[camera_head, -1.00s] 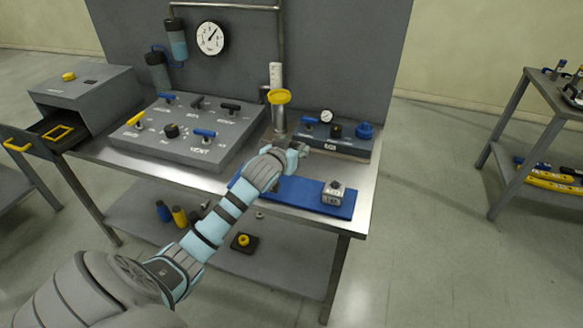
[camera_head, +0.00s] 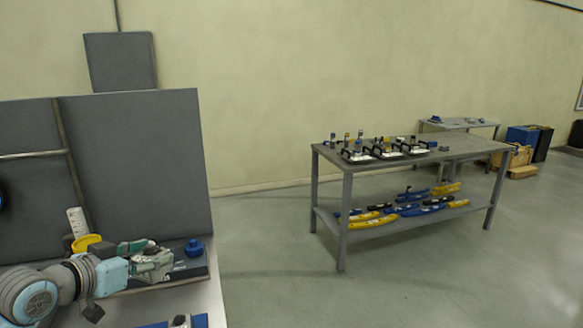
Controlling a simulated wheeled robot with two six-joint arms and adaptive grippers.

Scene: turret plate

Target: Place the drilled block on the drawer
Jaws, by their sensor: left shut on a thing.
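My left gripper (camera_head: 152,264) is at the lower left, above the workbench and in front of the dark panel box with a blue knob (camera_head: 194,247). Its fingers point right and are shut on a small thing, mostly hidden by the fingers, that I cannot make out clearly. I cannot tell whether it is the drilled block. The drawer is out of view. My right gripper is not in view.
A grey back panel (camera_head: 135,150) stands behind the workbench, with a yellow-rimmed funnel (camera_head: 86,243) in front. Across open floor (camera_head: 275,270), a two-shelf table (camera_head: 345,163) bears several fixtures, with blue and yellow parts below. Another table (camera_head: 455,125) and boxes stand farther back.

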